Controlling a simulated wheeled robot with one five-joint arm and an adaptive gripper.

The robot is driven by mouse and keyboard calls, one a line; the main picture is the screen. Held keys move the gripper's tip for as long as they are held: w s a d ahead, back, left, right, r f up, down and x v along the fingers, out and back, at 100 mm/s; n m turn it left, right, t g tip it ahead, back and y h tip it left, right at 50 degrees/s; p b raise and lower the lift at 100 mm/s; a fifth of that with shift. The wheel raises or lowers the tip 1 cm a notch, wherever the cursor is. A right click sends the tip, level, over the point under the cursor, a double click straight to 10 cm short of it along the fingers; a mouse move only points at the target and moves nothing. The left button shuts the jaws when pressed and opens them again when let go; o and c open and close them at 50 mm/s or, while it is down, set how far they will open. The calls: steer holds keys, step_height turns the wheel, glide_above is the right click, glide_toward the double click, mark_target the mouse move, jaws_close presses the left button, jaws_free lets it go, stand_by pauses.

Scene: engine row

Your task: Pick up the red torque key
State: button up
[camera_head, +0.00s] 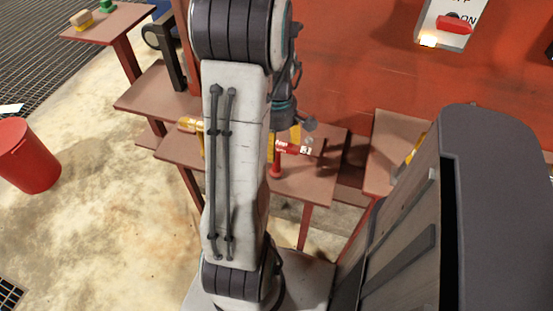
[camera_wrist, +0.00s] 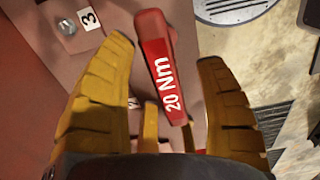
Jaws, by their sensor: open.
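The red torque key shows in the wrist view (camera_wrist: 158,65) as a red bar marked "20 Nm" in white. It lies between the two yellow fingers of my gripper (camera_wrist: 165,52), which are spread wide on either side of it with gaps left. In the head view the red key (camera_head: 290,147) stands on a brown-red bench (camera_head: 312,188), its red post below the bar. My arm covers part of that bench, and my gripper is mostly hidden behind it. A yellow key (camera_head: 190,125) shows left of my arm.
A label marked 3 (camera_wrist: 88,18) and a silver bolt head lie near the key. More benches stand at left and right. A red bucket (camera_head: 30,156) is on the floor at left. A red switch (camera_head: 454,25) is on the red wall. A large dark casing fills the right foreground.

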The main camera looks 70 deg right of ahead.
steer(key=shift+f, duration=0.25)
steer(key=shift+c, duration=0.4)
jaws_close()
stand_by(0.6)
